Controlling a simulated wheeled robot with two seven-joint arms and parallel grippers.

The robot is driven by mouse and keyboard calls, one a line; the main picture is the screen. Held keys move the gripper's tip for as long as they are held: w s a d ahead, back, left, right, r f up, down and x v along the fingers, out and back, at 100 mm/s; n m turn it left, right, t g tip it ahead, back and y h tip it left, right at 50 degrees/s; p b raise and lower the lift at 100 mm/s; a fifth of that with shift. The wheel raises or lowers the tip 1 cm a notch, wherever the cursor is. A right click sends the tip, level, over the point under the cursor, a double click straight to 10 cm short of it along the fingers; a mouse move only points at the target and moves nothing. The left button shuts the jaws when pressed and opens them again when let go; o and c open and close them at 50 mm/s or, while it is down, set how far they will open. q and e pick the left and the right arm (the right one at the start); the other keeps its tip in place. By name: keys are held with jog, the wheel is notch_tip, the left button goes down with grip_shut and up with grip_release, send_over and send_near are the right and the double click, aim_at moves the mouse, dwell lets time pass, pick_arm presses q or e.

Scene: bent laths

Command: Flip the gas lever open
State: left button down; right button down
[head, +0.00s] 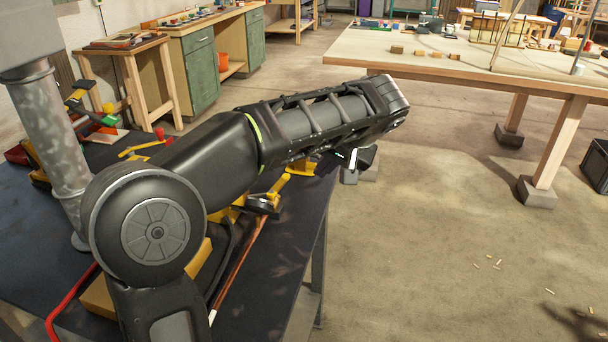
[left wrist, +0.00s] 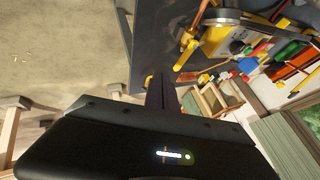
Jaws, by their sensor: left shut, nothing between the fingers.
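A yellow lever (head: 279,184) stands up from a round dark fitting at the right end of the black bench, partly behind my left arm. In the left wrist view a yellow lever (left wrist: 187,55) sticks out beside a yellow body with a round grey top. I cannot tell for certain which yellow part is the gas lever, or how it is set. My left gripper (head: 357,160) is past the bench's right edge, apart from the lever and mostly hidden under the forearm. Its dark fingers (left wrist: 163,92) show shut and empty in the left wrist view. My right gripper is not in view.
The black bench (head: 290,285) carries a copper pipe (head: 240,262), a red hose (head: 68,305) and another yellow lever with a red knob (head: 146,145). A pale wooden table (head: 460,65) stands at the back right. The floor between is clear apart from small scraps.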

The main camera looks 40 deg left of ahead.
aim_at(279, 185)
pick_arm(q)
jog(key=shift+f, duration=0.1)
jog(key=shift+a+f, duration=0.1)
jog(key=x, duration=0.9)
jog(key=shift+f, duration=0.15)
jog(key=a, duration=0.3)
jog(key=shift+s+a+f, duration=0.1)
jog(key=shift+s+a, duration=0.05)
jog(key=shift+a, duration=0.5)
jog(key=shift+f, duration=0.1)
